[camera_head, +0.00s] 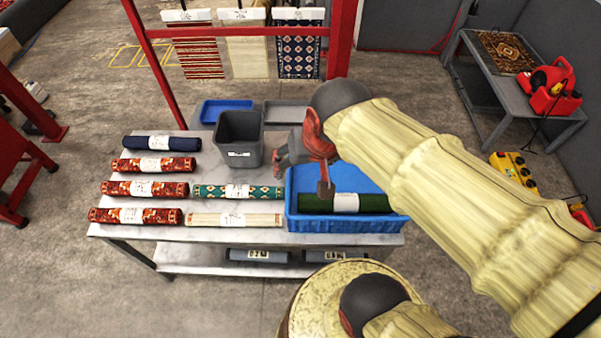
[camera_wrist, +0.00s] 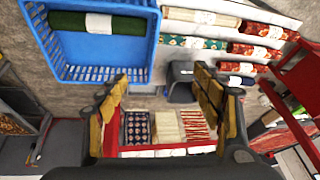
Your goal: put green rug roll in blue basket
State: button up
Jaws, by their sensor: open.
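A dark green rug roll (camera_head: 372,203) with a white label lies inside the blue basket (camera_head: 345,226), along its front wall. In the wrist view the same dark green roll (camera_wrist: 66,19) lies in the blue basket (camera_wrist: 153,50) near its upper end. A teal-green patterned roll (camera_head: 208,191) lies on the table left of the basket; it also shows in the wrist view (camera_wrist: 183,41). My gripper (camera_head: 303,170) is open and empty above the basket's left side, apart from both rolls. My arm hides part of the basket's right side.
Several red patterned rolls (camera_head: 165,189), a cream roll (camera_head: 205,220) and a navy roll (camera_head: 130,142) lie on the table. A grey bin (camera_head: 240,150) stands behind them, with a blue tray (camera_head: 222,106) and a grey tray (camera_head: 285,107) farther back. A red frame post (camera_head: 150,65) rises behind.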

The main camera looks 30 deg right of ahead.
jog(key=s+a+r+n, duration=0.1)
jog(key=s+a+n, duration=0.1)
jog(key=s+r+n, duration=0.1)
jog(key=n, duration=0.1)
jog(key=shift+s+a+r+t+y, duration=0.3)
jog(key=shift+s+a+t, duration=0.05)
jog(key=shift+a+t, duration=0.05)
jog(key=shift+f+b, duration=0.5)
jog(key=shift+b, duration=0.05)
